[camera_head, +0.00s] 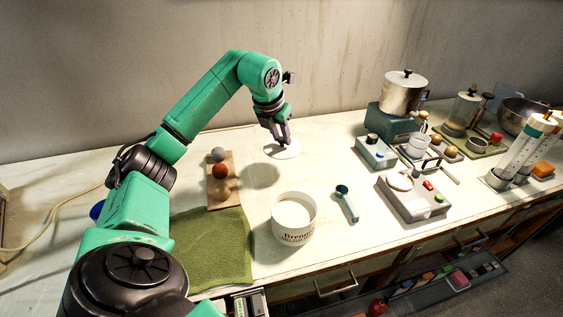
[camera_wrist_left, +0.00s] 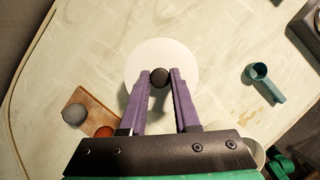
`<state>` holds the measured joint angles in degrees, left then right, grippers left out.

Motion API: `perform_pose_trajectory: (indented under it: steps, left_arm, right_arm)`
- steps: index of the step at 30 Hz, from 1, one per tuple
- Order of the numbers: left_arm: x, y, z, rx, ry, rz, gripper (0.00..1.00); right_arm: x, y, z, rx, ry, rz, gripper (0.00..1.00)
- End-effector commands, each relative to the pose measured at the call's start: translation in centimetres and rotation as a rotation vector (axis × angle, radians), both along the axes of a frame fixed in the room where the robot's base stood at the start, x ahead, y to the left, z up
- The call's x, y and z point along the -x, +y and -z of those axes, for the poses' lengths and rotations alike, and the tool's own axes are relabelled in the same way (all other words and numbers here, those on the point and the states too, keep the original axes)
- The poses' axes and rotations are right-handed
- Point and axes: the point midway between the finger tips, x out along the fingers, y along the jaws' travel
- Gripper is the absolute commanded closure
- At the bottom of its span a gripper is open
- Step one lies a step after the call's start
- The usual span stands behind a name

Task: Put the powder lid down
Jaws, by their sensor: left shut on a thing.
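The powder lid (camera_head: 283,151) is a flat white disc with a dark round knob, at the back of the counter behind the white tub. It also shows in the left wrist view (camera_wrist_left: 148,58). My left gripper (camera_head: 282,141) is above the lid, its purple fingers shut on the knob (camera_wrist_left: 159,77). The white tub (camera_head: 294,218) stands open at the front, with pale contents and dark lettering. My right gripper is not in view.
A teal scoop (camera_head: 346,203) lies right of the tub. Scales (camera_head: 412,195) and a steel pot (camera_head: 403,93) stand further right. Counter around the lid is clear.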

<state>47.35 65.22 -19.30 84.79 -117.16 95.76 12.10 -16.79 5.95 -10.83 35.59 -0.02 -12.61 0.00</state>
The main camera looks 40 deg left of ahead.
Motion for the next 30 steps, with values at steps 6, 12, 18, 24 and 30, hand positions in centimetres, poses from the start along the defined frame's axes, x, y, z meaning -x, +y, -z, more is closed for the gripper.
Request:
perform_pose_trajectory:
  steps: [6, 12, 18, 24, 30]
  left_arm:
    - [0.1, 0.0, 4.6, 0.001, 0.002, -0.001, 1.00]
    - [0.1, 0.0, 8.0, 0.001, 0.001, -0.001, 1.00]
    - [0.0, 0.1, 8.1, 0.000, -0.002, -0.001, 1.00]
    - [0.0, 0.1, 8.4, 0.001, -0.001, -0.001, 0.43]
    - [0.0, 0.1, 8.4, 0.001, -0.001, -0.001, 0.40]
  right_arm:
    - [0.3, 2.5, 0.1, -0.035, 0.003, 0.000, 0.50]
    - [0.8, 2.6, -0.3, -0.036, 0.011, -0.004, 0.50]
    - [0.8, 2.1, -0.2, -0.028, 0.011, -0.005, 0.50]
    - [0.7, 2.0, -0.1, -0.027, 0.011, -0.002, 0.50]
    - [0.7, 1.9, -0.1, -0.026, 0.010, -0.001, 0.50]
